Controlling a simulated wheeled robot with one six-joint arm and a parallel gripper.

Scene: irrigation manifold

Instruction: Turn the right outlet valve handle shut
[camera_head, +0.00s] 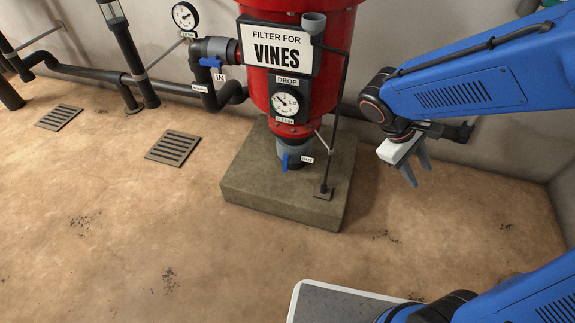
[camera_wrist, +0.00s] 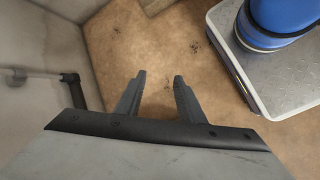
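My gripper (camera_head: 419,175) hangs at the right, with its fingers pointing down. In the wrist view my gripper (camera_wrist: 160,80) has its two fingers apart over bare floor, with nothing between them. I cannot make out a handle marked as the right outlet valve. A blue valve handle (camera_head: 285,162) sits below the red filter tank, beside an OUT label (camera_head: 307,160), and it points down. Another blue handle (camera_head: 210,62) lies level by the IN label (camera_head: 220,76). My gripper is to the right of both handles and touches neither.
The red filter tank (camera_head: 338,40) stands over a concrete plinth (camera_head: 240,185). Dark pipes (camera_head: 85,72) run along the wall at left. A dark pipe fitting (camera_wrist: 70,78) is near the wall left of my gripper. Floor drains (camera_head: 173,148) lie at left; the front floor is clear.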

